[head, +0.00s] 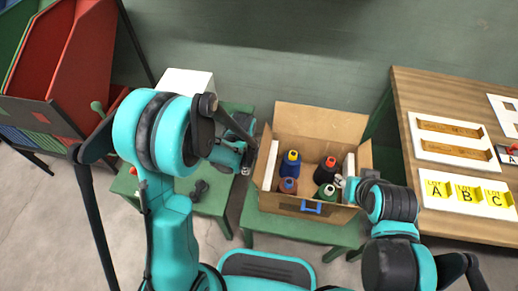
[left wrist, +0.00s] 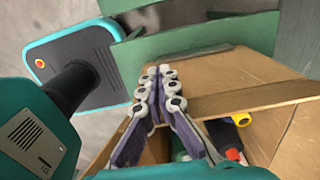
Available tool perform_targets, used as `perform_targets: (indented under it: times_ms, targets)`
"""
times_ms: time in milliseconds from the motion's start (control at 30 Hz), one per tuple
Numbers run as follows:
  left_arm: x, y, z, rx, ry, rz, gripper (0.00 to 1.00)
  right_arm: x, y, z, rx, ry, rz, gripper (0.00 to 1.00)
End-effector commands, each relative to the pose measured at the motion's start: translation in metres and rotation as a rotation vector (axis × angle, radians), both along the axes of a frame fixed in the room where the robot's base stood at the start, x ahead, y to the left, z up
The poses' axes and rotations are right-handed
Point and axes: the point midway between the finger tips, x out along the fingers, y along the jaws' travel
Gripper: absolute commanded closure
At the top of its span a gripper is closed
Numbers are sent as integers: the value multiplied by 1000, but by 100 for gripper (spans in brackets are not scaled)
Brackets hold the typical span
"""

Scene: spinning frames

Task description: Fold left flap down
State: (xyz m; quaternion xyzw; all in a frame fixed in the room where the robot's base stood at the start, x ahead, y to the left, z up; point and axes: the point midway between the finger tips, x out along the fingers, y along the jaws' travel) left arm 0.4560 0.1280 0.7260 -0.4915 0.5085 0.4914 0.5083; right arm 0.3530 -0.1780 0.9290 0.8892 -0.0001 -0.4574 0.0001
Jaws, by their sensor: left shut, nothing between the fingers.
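An open cardboard box (head: 320,122) holds several bottle-like spools, among them a blue one with a yellow band (head: 291,160), a black one with a red top (head: 327,170) and a green-topped one (head: 326,192). The left flap (head: 263,156) stands up along the box's left side. The back flap is raised too. My left gripper (head: 246,170) is just outside that left side, shut and empty. In the left wrist view its closed fingers (left wrist: 165,75) overlap the box edge; I cannot tell whether they touch it. My right gripper (head: 341,182) is at the box's right side; its fingers are too small to read.
The box stands on a green bench (head: 303,229). A second green bench on the left bears a white box (head: 187,82) and a small dark object (head: 199,190). A wooden table (head: 440,90) with white trays and yellow lot labels is at the right. Red and green bins are at far left.

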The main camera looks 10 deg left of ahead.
Motion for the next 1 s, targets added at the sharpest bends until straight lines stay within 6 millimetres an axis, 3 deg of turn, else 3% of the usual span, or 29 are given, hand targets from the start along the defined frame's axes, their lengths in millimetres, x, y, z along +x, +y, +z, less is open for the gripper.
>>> perform_targets:
  times_ms: [600, 1000]
  targets:
    - [-2, -52, 27, 0, 0, -2, 100, 0, 0, 17, 0, 0, 0, 60]
    - [-2, -59, 30, 0, 0, 0, 100, 0, 0, 18, 0, 0, 0, 60]
